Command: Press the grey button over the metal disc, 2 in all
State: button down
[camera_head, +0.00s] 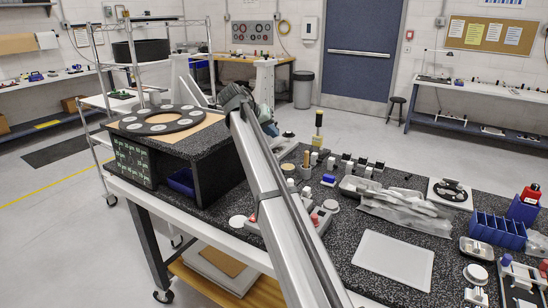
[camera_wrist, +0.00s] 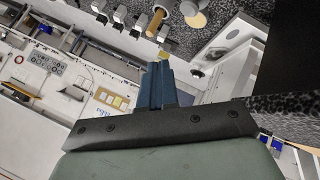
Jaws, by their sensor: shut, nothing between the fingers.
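My gripper (camera_wrist: 157,85) is shut and empty; its dark blue fingers are together in the middle of the wrist view. In the head view my silver arm runs diagonally across the bench, and its far end is beside the dark speckled box. The grey button and the metal disc cannot be picked out with certainty. A pale round disc (camera_head: 239,222) lies left of my arm, and a pale device with red parts (camera_head: 318,217) stands just right of it. My arm hides part of the bench between them. No contact with a button shows in the wrist view.
The speckled box (camera_head: 212,160) at the left carries a dark ring with pale circles (camera_head: 160,119). Small posts (camera_head: 307,163), a clear-wrapped bundle (camera_head: 405,212), a white tray (camera_head: 394,260) and a blue divided bin (camera_head: 497,232) stand on the bench. Open floor lies beyond.

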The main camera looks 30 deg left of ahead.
notch_tip(320, 180, up, 4)
jog(key=shift+f, duration=0.25)
jog(key=shift+f, duration=0.1)
jog(key=shift+f, duration=4.3)
jog(key=shift+f, duration=0.2)
jog(key=shift+f, duration=0.25)
jog(key=shift+f, duration=0.55)
jog(key=shift+r, duration=1)
